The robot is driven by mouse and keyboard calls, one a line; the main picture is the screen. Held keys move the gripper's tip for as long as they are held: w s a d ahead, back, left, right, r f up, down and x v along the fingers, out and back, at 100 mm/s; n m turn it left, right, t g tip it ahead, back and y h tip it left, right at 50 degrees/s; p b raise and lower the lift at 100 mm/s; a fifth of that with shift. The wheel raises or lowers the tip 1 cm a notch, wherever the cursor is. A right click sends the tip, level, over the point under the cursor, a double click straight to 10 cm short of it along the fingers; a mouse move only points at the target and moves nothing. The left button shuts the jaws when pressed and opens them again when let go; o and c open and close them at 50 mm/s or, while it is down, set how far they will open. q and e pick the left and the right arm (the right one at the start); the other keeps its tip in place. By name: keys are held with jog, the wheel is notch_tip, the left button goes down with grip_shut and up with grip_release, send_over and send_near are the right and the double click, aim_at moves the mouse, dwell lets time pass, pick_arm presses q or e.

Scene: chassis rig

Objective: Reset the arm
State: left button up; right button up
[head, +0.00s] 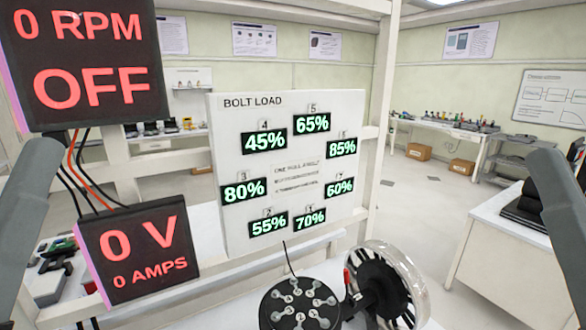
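A grey link of my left arm (28,210) stands slanted at the left edge of the head view. A grey link of my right arm (562,225) slants down at the right edge. Neither gripper shows, so I cannot see their fingers or whether they hold anything. A dark round hub with several bolts (299,303) sits at the bottom middle. Beside it on the right is a clear-rimmed wheel (392,285) on a dark mount with a small red part.
A white BOLT LOAD panel (235,120) shows green percentages from 45% to 85%. A display (85,65) reads 0 RPM, OFF; another (137,245) reads 0 V, 0 AMPS. Wires hang between them. A white frame post (383,90) stands behind. A white cabinet (495,245) is at right.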

notch_tip(320, 180, up, 26)
jog(key=p, duration=2.3)
jog(key=shift+s, duration=0.15)
